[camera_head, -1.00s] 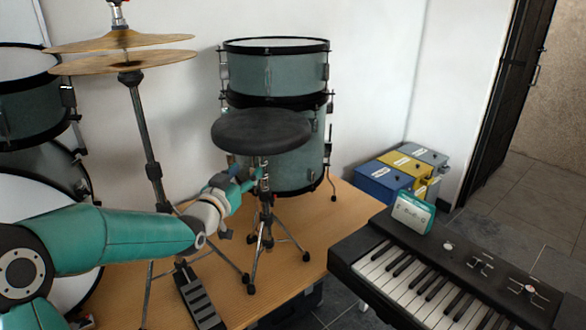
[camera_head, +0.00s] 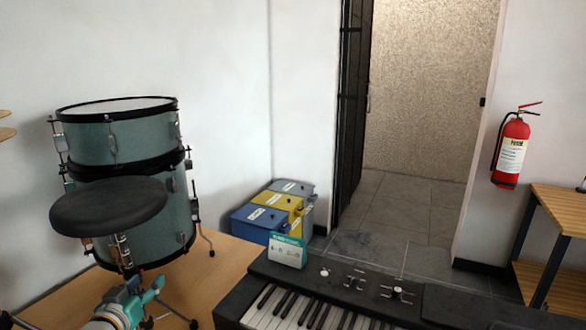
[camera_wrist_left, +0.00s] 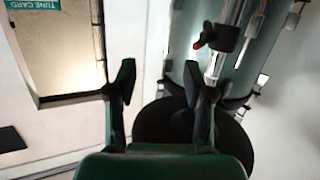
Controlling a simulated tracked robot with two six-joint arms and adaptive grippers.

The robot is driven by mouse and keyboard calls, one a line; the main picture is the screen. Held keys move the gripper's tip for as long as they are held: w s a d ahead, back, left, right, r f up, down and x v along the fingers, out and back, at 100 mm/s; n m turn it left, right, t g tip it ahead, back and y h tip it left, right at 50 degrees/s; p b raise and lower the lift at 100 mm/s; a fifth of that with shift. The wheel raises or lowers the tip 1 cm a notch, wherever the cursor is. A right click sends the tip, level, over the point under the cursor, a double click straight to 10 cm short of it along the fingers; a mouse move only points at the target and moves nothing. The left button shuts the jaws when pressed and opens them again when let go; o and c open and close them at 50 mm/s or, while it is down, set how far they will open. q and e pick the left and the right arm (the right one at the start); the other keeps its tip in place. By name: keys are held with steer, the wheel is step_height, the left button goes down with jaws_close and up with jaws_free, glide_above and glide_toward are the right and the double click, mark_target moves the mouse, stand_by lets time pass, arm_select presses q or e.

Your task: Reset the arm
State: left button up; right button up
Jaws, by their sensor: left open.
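My left gripper (camera_head: 142,298) is at the lower left of the head view, in front of the drum stool (camera_head: 108,206) and below its black seat. The left wrist view shows its two dark green fingers (camera_wrist_left: 158,85) apart, with nothing between the tips. The black round seat (camera_wrist_left: 178,125) appears behind the fingers there, with the metal stand and teal drum surface beside it. Whether the gripper touches the stool stand cannot be told. My right gripper is not in view.
A teal drum stack (camera_head: 130,135) stands behind the stool. A black keyboard (camera_head: 345,285) with a teal and white card (camera_head: 287,252) fills the lower middle. Coloured boxes (camera_head: 262,222) sit by the wall. A fire extinguisher (camera_head: 512,150) and wooden shelf (camera_head: 560,210) are right; the doorway floor is clear.

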arm_select(q)
steer(key=s+d+f+g+h+p, duration=0.1)
steer(key=s+d+f+g+h, duration=0.15)
steer(key=d+f, duration=0.65)
steer(key=s+d+f+g+h+p, duration=0.1)
steer(key=s+d+f+g, duration=0.4)
steer(key=f, duration=0.7)
steer(key=s+d+f+g, duration=0.2)
steer(key=s+d+f, duration=0.1)
steer(key=s, duration=0.4)
steer(key=s+d+f+g, duration=0.3)
steer(key=s+f, duration=0.2)
steer(key=s, duration=0.3)
steer(key=s+d+f+g+h+p, duration=0.1)
steer(key=s+d+f+g, duration=0.2)
steer(key=s, duration=0.4)
steer(key=shift+s+d+f+n, duration=0.3)
steer(key=shift+f+n, duration=0.1)
steer(key=shift+f, duration=0.35)
